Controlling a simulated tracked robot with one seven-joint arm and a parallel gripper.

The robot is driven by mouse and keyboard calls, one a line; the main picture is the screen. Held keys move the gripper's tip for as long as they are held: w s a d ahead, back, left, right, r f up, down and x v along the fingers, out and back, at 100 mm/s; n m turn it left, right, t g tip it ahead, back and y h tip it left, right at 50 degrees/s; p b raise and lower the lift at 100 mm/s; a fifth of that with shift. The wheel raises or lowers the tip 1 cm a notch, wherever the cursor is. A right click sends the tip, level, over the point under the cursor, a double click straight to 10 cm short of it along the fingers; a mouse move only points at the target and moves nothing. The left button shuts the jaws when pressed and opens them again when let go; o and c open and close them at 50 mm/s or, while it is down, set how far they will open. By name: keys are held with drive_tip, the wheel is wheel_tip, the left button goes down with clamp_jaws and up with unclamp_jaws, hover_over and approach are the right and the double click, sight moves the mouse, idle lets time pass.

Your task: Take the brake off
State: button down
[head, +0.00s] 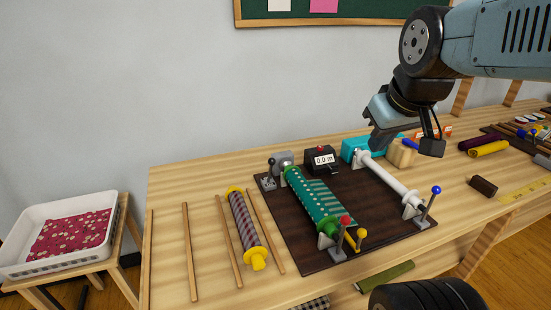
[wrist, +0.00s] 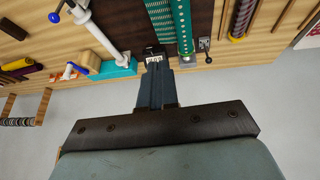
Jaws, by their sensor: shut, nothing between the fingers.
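A dark brown board (head: 290,222) on the bench carries a roller wound with green patterned cloth (head: 314,200) and a bare white roller (head: 390,178). Levers stand around them: one with a black knob (head: 271,162) at the back left, one with a red knob (head: 345,220) and one with a yellow knob (head: 361,234) at the green roller's front end, and one with a blue knob (head: 436,190) at the white roller's front end. Which lever is the brake is not marked. My gripper (head: 376,146) is shut and empty, above the board's back right; its fingers (wrist: 157,88) show in the wrist view.
A black counter reading 0.0 m (head: 321,160) and a turquoise block (head: 353,148) stand at the back. A purple-grey roll with yellow ends (head: 244,222) and several wooden sticks (head: 190,250) lie left. A white basket (head: 60,255) with pink cloth stands far left.

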drive_tip(key=w+a+f+n+y, duration=0.1)
drive_tip(key=w+a+f+n, duration=0.5)
drive_tip(key=w+n, duration=0.2)
drive_tip(key=w+a+f+n+g+y, duration=0.1)
drive_tip(key=w+a+f+n, duration=0.5)
drive_tip(key=n, duration=0.7)
drive_tip(key=shift+w+a, duration=0.7)
drive_tip(key=shift+w, duration=0.7)
drive_tip(key=shift+f, duration=0.15)
approach(270, 171)
drive_tip(key=shift+s+d+f, duration=0.1)
drive_tip(key=shift+f, duration=0.55)
drive_tip(key=shift+s+d+f, duration=0.1)
drive_tip(key=shift+f, duration=0.6)
drive_tip(key=shift+w, duration=0.1)
